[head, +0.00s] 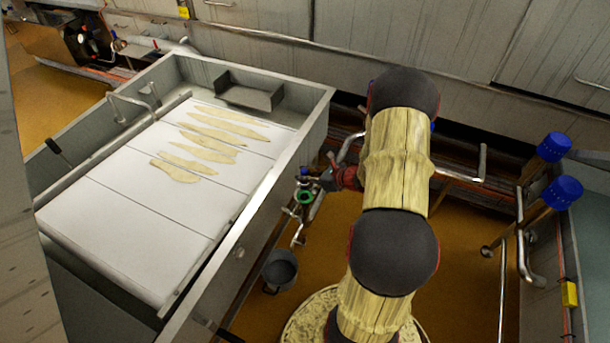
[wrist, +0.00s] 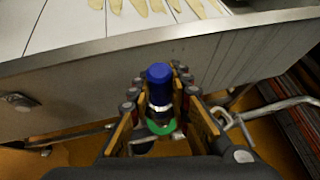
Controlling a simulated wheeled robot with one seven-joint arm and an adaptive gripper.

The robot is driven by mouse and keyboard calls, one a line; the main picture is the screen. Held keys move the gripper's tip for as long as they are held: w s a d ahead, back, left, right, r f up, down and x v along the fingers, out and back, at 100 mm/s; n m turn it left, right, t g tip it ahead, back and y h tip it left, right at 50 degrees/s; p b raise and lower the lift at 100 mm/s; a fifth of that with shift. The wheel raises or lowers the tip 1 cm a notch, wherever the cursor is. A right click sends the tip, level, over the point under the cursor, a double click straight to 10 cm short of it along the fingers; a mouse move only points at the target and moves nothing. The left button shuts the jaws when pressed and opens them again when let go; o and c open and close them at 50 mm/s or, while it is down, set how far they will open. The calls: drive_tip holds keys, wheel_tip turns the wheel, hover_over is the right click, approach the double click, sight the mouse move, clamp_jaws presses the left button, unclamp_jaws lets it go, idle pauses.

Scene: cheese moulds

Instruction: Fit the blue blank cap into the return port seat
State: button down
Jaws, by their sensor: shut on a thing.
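A green ring (wrist: 163,128), seemingly the return port seat, shows just below the metal part. The green ring also shows in the head view (head: 304,195), on pipework beside the vat. My gripper (head: 318,178) is just above and right of it there. I cannot tell whether the cap touches the ring or sits above it; the fingers hide part of the join.
The metal vat (head: 258,185) with a white slab top and several pale strips stands close on the left. A grey bucket (head: 279,269) is on the floor below. Bent pipes (head: 460,177) run to the right. Two blue-topped posts (head: 562,192) stand at far right.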

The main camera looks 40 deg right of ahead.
sight(309, 185)
drive_tip(key=shift+f+b, duration=2.05)
drive_tip(key=shift+f, duration=0.65)
drive_tip(key=shift+f+b, duration=1.4)
drive_tip(key=shift+f, duration=0.1)
drive_tip(key=c, duration=1.6)
unclamp_jaws()
drive_tip(key=v, duration=1.2)
